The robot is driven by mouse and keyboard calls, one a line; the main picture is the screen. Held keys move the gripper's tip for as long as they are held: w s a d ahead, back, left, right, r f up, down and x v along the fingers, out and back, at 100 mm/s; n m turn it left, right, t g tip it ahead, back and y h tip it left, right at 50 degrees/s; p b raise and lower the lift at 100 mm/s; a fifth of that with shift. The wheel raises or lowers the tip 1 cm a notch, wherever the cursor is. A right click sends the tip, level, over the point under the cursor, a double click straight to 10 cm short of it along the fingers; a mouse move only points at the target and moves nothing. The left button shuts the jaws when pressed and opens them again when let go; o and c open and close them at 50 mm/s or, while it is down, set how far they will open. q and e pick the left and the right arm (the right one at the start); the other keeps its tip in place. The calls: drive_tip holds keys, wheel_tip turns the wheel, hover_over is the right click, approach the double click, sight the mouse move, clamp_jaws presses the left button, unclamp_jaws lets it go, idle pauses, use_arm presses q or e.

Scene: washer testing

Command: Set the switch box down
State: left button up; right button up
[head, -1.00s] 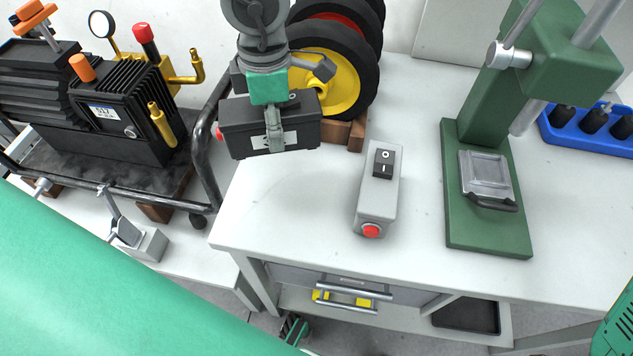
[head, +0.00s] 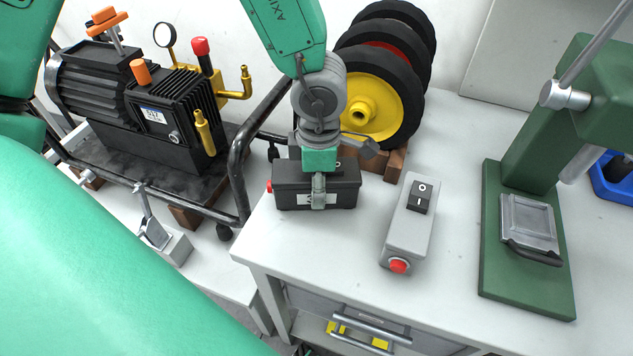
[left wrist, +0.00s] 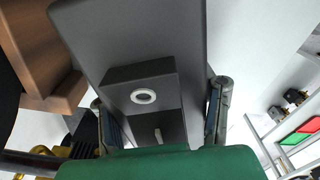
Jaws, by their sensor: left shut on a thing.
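My right gripper is out of view.
A grey switch box (head: 408,225) with a red button lies on the white table (head: 450,300), right of the black one. Wheels (head: 375,95) on wooden blocks stand behind. A green press (head: 530,240) stands right. A black pump (head: 150,110) on a cart is at left.

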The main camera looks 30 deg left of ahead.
use_arm(q)
drive_tip(key=o, duration=1.4)
drive_tip(key=shift+d, duration=0.2)
drive_tip(key=shift+a, duration=0.4)
drive_tip(key=shift+a+r, duration=0.15)
drive_tip(key=shift+r, duration=0.15)
drive_tip(key=r+p, duration=0.1)
drive_tip(key=r, duration=0.2)
drive_tip(key=r+p, duration=0.1)
drive_tip(key=r, duration=0.3)
drive_tip(key=d+r, duration=0.1)
drive_tip(key=r, duration=0.2)
drive_tip(key=shift+r+p, duration=0.3)
drive_tip(key=shift+p, duration=0.1)
drive_tip(key=shift+a+r, duration=0.1)
drive_tip(key=shift+r, duration=0.2)
drive_tip(key=shift+a+r, duration=0.15)
drive_tip(key=shift+a, duration=0.15)
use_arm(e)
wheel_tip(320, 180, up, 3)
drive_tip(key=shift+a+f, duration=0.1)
